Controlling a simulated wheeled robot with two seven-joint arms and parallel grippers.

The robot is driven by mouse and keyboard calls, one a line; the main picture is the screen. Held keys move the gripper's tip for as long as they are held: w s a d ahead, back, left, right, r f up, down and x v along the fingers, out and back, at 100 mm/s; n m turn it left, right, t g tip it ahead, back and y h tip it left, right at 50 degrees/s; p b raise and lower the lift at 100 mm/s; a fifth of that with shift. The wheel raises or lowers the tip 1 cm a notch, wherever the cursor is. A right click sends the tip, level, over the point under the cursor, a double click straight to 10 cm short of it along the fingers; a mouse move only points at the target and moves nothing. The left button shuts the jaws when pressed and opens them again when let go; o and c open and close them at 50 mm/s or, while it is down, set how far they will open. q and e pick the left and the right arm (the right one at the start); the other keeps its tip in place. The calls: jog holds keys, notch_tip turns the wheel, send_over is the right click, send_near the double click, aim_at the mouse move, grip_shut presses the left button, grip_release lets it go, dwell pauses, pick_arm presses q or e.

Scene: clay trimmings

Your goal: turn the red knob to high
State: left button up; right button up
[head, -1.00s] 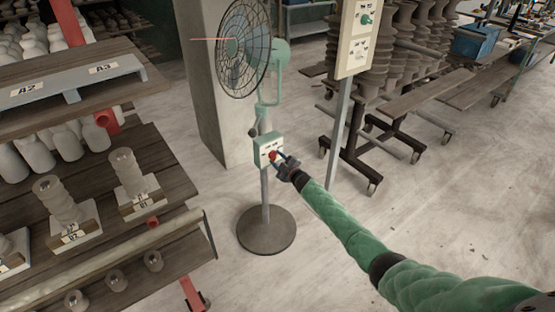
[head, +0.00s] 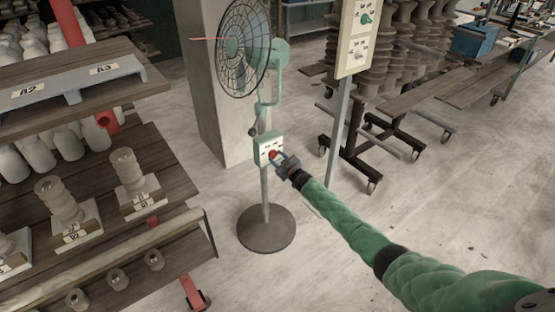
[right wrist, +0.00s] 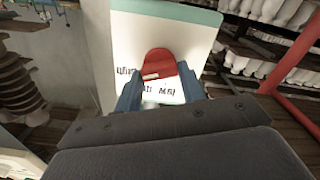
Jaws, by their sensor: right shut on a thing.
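The red knob (head: 273,154) is on the front of a pale green and white control box (head: 264,141) on the stand of a fan (head: 245,48). In the right wrist view the red knob (right wrist: 158,64) sits between the two blue fingers of my right gripper (right wrist: 163,92). My right gripper (head: 279,159) is shut on the knob, its arm reaching in from the lower right. White labels with dark lettering show around the knob, partly hidden by the gripper; I cannot read which setting the knob points to. My left gripper is not in view.
The fan's round dark base (head: 266,229) stands on the pale floor. A wooden shelf (head: 70,75) with clay pieces is at the left. A cream panel (head: 357,38) with a green knob (head: 365,18) stands on a post to the right. Open floor lies at the lower right.

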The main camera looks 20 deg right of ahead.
jog(key=shift+d+f, duration=0.1)
jog(key=shift+f, duration=0.05)
jog(key=o, duration=1)
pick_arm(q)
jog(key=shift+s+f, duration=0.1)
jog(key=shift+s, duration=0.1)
pick_arm(e)
jog(key=shift+s, duration=0.1)
jog(key=shift+s+d, duration=0.1)
jog(key=shift+s, duration=0.1)
pick_arm(q)
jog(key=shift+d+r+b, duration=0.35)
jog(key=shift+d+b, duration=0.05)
jog(key=shift+b, duration=0.15)
pick_arm(e)
jog(key=shift+v, duration=3.6)
